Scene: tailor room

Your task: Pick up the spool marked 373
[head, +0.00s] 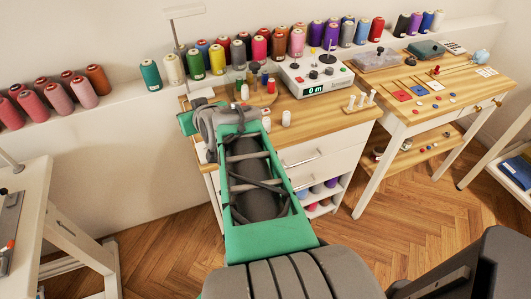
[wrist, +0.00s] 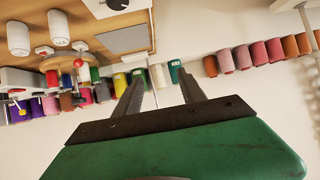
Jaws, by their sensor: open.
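No marking 373 can be read on any spool. Two white spools (head: 286,118) stand near the front edge of the wooden desk in the head view, and another white spool (head: 245,91) stands further back. In the wrist view, two white spools (wrist: 58,28) with small unreadable labels show at the upper left. My gripper (wrist: 158,78) is open with nothing between its fingers. Its fingers point toward the row of spools on the wall ledge, and the white spools are off to their left. In the head view my arm hides the desk's left part.
The desk (head: 335,112) also bears a white counter device (head: 312,82), a round wooden stand (head: 262,99) with small spools, and a pegged block (head: 359,104). Many coloured spools (head: 218,59) line the ledge behind. A second table (head: 455,85) stands at right.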

